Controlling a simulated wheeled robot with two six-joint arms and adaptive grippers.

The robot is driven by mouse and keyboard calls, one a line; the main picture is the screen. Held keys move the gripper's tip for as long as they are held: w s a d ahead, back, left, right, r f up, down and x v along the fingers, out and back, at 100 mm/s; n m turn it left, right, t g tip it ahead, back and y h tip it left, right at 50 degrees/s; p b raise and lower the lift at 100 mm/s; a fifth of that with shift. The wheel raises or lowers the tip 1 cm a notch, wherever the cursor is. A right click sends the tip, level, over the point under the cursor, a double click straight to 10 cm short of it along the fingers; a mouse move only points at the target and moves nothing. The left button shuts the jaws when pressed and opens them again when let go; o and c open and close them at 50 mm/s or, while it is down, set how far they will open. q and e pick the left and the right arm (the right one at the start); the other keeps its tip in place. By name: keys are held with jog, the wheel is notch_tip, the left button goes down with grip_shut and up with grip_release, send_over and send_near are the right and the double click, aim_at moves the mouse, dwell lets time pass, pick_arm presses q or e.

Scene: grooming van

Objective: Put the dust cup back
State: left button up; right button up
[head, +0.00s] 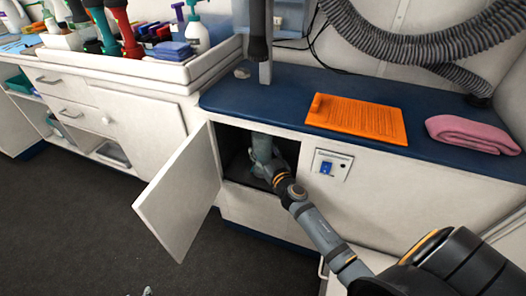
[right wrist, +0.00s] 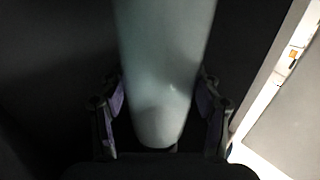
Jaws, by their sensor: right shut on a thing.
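The dust cup (head: 262,148) is a pale grey-green translucent cylinder. It stands roughly upright inside the open cabinet (head: 233,160) under the blue counter. My right gripper (head: 266,172) reaches into the cabinet and is shut on the lower part of the cup. In the right wrist view the cup (right wrist: 165,60) fills the middle, with a finger on each side. The cup's top is cut off there and its seat is too dark to make out. A small grey tip at the bottom edge of the head view seems to be my left gripper (head: 147,291); its jaws cannot be read.
The cabinet door (head: 180,195) stands open to the left. An orange mat (head: 357,118) and a pink towel (head: 470,134) lie on the blue counter (head: 285,95). The dark floor (head: 80,225) in front is mostly clear.

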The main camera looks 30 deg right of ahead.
pick_arm(q)
jog(key=shift+w+r+t, duration=0.3)
jog(key=shift+w+r, duration=0.25)
pick_arm(e)
jog(key=o, duration=1.2)
jog(key=shift+o, duration=0.2)
